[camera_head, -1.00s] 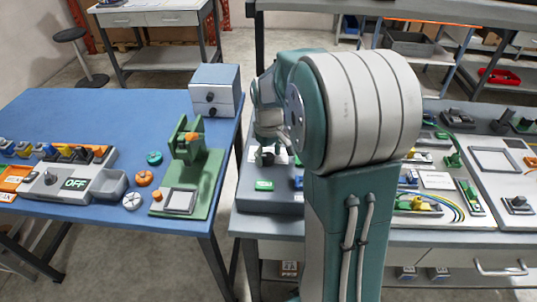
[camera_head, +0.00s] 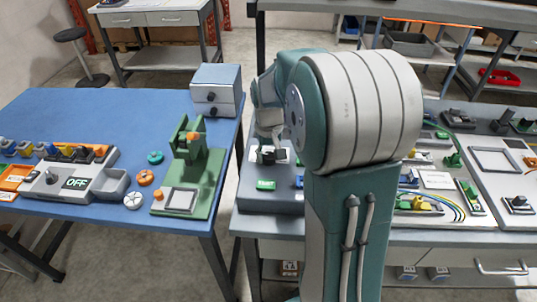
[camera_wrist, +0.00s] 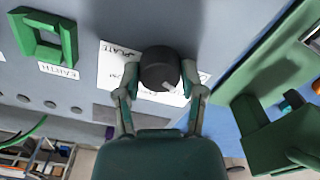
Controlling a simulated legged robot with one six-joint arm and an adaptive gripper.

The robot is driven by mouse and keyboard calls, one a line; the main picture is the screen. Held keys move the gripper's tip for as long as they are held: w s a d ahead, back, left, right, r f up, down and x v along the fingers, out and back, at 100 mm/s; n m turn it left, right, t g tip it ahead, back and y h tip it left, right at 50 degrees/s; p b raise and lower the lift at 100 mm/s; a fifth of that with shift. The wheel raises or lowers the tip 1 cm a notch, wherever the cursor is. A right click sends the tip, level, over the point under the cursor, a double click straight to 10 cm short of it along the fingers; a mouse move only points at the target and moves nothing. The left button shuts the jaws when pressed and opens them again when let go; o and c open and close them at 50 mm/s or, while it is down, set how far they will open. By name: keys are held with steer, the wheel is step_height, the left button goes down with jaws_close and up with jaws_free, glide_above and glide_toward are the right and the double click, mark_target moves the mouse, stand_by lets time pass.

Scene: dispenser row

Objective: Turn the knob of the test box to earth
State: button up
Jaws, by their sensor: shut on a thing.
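The test box (camera_head: 250,200) is the dark grey unit on the bench just left of my arm. In the wrist view its face (camera_wrist: 225,22) shows a white label sheet (camera_wrist: 112,66) behind a round black knob (camera_wrist: 160,67). The knob has a white pointer mark, which points to the lower right in that view. My gripper (camera_wrist: 160,80) is shut on the knob, one finger on each side. The word EARTH is on a small label (camera_wrist: 58,71) below a green square frame (camera_wrist: 45,37). The fingers and knob hide part of the sheet.
A green stand (camera_head: 205,175) is on the blue table (camera_head: 130,110) left of the box, close to my gripper in the wrist view. A grey switch unit marked OFF (camera_head: 105,187) lies further left. Panels with wires (camera_head: 455,212) are on the right.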

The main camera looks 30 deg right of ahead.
mark_target(268, 155)
steer(key=m, duration=0.7)
steer(key=shift+f, duration=0.1)
steer(key=m, duration=0.6)
steer(key=shift+m, duration=0.4)
steer(key=o, duration=1.2)
steer(key=shift+c, duration=0.2)
steer(key=shift+a, duration=0.1)
step_height(268, 155, up, 12)
